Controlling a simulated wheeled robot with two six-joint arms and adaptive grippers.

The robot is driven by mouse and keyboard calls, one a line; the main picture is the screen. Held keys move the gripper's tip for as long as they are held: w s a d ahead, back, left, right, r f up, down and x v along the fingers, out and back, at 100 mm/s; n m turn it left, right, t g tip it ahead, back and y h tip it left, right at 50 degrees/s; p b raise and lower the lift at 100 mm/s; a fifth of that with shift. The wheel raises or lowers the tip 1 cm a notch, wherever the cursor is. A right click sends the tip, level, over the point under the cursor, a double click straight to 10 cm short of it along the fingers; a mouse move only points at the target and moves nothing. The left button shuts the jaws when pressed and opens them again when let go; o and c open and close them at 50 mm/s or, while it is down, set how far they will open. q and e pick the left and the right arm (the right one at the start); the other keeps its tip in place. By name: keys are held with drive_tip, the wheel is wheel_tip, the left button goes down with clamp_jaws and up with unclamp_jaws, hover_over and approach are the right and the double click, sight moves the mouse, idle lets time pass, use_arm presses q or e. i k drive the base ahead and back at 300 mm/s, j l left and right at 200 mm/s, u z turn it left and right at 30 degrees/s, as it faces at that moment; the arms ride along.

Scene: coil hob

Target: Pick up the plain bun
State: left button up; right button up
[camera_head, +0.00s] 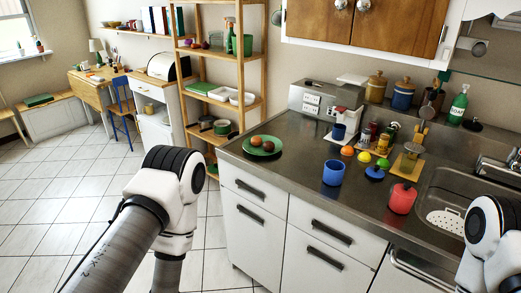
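A green plate (251,151) lies near the left end of the steel counter. Two small round things rest on it. The lighter, tan one (257,141) looks like the plain bun; the one beside it is a darker, reddish-brown bun (268,146). They are too small to make out their surfaces. My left arm comes in from the lower left and bends down in front of the cabinets; its gripper is out of view. Only part of my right arm shows at the lower right; its gripper is out of view too.
To the plate's right stand a blue cup (333,172), a red canister (402,198) and several small fruits, with a sink (445,205) beyond. A wooden shelf (220,55) rises behind the counter's left end. The counter between plate and blue cup is clear.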

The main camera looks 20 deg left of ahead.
sight(256, 141)
drive_tip(key=i+j+z, duration=0.2)
drive_tip(key=j+z, duration=0.25)
drive_tip(key=i+j+z, duration=0.2)
drive_tip(key=z, duration=0.2)
drive_tip(key=j+z, duration=0.45)
drive_tip(key=i+j, duration=0.05)
drive_tip(key=j, duration=0.05)
